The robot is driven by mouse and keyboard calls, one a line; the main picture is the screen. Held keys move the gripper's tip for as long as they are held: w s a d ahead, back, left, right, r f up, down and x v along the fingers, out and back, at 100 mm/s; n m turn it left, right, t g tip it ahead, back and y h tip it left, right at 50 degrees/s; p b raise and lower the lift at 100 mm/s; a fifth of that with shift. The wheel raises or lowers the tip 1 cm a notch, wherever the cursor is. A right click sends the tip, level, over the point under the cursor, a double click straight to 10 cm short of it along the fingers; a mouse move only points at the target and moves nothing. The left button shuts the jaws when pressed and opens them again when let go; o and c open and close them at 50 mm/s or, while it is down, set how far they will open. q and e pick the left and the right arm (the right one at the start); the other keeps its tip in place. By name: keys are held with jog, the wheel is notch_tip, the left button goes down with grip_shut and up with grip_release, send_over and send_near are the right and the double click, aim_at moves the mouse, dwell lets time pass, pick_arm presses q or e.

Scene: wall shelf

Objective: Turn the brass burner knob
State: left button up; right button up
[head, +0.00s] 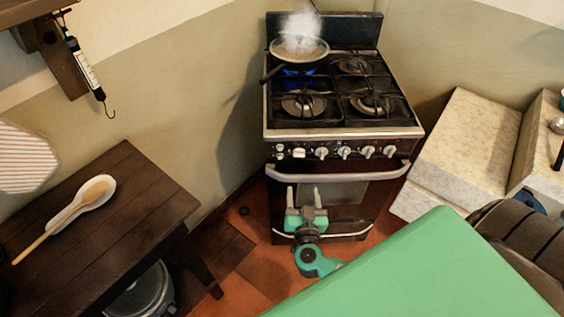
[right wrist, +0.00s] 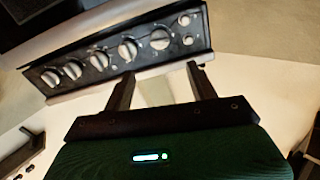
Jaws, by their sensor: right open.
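The stove's control panel (head: 333,152) carries a row of pale, silvery-white knobs. None clearly looks brass, so I cannot tell which one is the brass burner knob. The leftmost large knob (head: 299,153) looks whiter than the others; the rest of the row (head: 345,153) runs to the right. The row also shows in the right wrist view, including a middle knob (right wrist: 100,60). My right gripper (head: 304,194) is open and empty, in front of the oven door and below the knobs. Its fingers (right wrist: 160,78) point toward the panel, apart from the knobs. My left gripper is not in view.
A steaming pan (head: 299,49) sits over a blue flame at the back left of the stove (head: 330,118). The oven handle (head: 335,176) juts out below the knobs. A pale counter (head: 468,143) stands right; a dark wooden table (head: 130,205) with a spoon stands left.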

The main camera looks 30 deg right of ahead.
aim_at(299, 157)
jog(key=p+x, duration=0.1)
jog(key=x, duration=1.3)
jog(key=shift+s+r, duration=0.1)
